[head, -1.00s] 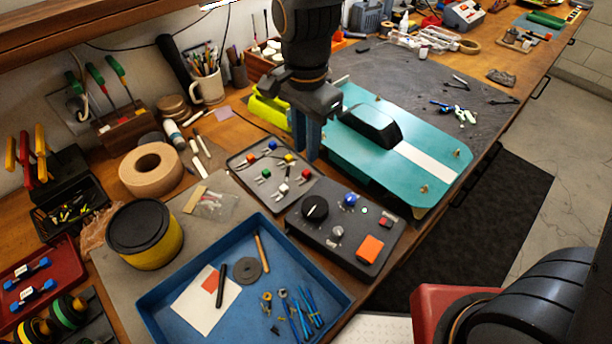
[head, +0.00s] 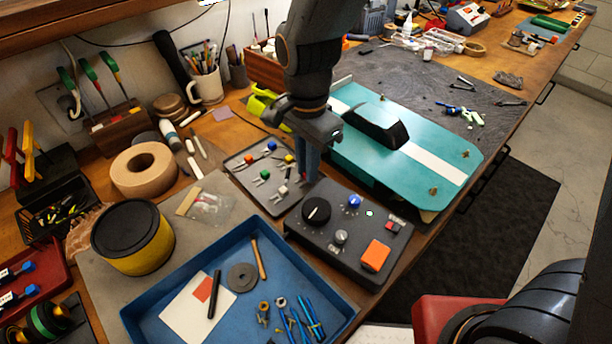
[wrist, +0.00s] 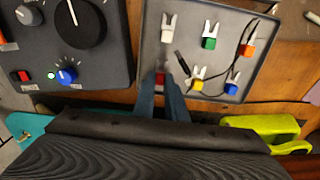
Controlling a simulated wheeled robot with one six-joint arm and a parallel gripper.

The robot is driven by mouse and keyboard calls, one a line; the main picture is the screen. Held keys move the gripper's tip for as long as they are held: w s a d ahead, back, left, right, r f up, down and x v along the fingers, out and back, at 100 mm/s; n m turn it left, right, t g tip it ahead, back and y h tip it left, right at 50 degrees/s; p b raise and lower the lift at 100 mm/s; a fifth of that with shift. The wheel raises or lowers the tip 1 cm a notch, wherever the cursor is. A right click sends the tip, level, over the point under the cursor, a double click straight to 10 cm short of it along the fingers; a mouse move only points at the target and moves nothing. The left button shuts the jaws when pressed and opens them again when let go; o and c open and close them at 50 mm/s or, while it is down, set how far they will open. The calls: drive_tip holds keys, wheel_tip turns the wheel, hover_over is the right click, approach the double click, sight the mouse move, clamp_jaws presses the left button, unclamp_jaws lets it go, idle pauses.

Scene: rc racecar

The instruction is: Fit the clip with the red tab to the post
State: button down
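The clip with the red tab lies in the grey clip tray (head: 236,166). Its red tab (wrist: 160,79) shows between my fingertips in the wrist view; its prongs are hard to make out. My gripper (wrist: 161,82) is low over the tray's near right side, fingers apart, one on each side of the tab. Contact with the tab cannot be told. In the head view my gripper (head: 308,176) hides the red clip. The teal car body (head: 415,165) lies to the right, with small gold posts (head: 433,190) at its corners. Which post is meant cannot be told.
Clips with white (wrist: 168,35), green (wrist: 209,43), orange (wrist: 247,50), yellow (wrist: 197,84) and blue (wrist: 231,89) tabs share the tray. A black control box (head: 330,250) stands close beside it. A blue tray (head: 165,300) is nearer; a yellow-green object (wrist: 262,128) is behind.

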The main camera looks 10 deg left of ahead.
drive_tip(key=shift+r+p, duration=0.65)
drive_tip(key=shift+p, duration=0.15)
idle(0.7)
drive_tip(key=shift+r+p, duration=1.85)
drive_tip(key=shift+p, duration=0.1)
